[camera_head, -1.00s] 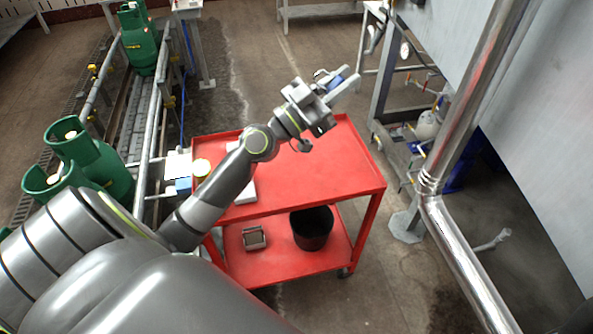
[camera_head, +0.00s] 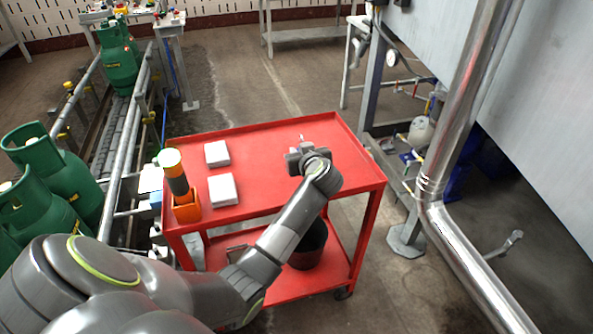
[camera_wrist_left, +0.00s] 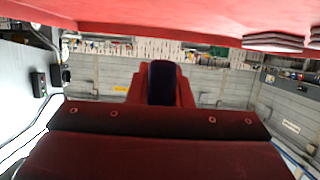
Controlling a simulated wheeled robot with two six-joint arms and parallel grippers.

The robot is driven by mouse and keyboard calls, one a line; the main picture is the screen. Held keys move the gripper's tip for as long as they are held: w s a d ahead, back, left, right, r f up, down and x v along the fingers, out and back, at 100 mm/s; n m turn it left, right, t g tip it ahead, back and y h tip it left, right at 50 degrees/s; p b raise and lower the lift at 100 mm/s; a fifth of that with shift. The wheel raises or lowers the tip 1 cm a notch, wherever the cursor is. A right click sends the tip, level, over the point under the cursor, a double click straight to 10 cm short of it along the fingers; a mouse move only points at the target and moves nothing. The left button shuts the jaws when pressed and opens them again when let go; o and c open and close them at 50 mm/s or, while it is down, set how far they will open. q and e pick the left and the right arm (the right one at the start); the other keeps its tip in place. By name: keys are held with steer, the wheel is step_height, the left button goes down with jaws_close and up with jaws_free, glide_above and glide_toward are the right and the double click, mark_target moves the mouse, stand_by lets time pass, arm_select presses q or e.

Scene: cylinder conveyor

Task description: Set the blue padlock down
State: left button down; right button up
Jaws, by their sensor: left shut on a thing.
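The red cart's top (camera_head: 265,165) lies in front of me. My left gripper (camera_head: 301,140) is low over the right part of this top. In the left wrist view my left gripper (camera_wrist_left: 160,75) is shut on the blue padlock (camera_wrist_left: 160,85), which shows as a dark blue shape between the fingers. In that view the red cart surface (camera_wrist_left: 200,20) runs along the top edge, close to the fingers. In the head view the padlock is hidden by the wrist and too small to tell, so I cannot tell if it touches the cart. My right gripper is not in view.
Two white blocks (camera_head: 217,153) (camera_head: 223,189) and an orange holder (camera_head: 187,208) with a grey, yellow-banded cylinder stand on the cart's left part. A dark bucket (camera_head: 308,252) is on the lower shelf. Green gas cylinders (camera_head: 60,175) line the left. The cart top's middle is clear.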

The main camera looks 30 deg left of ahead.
arm_select(q)
step_height(320, 180, down, 2)
steer(key=shift+d+f, duration=0.15)
steer(key=shift+f, duration=0.1)
step_height(320, 180, down, 3)
steer(key=shift+s+f+b, duration=0.1)
steer(key=shift+b, duration=0.35)
steer(key=shift+f, duration=0.1)
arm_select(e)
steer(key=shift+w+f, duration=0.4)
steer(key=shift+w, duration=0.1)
arm_select(q)
steer(key=shift+f, duration=0.1)
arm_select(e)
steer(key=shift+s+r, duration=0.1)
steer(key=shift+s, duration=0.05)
arm_select(q)
steer(key=c, duration=1.3)
jaws_free()
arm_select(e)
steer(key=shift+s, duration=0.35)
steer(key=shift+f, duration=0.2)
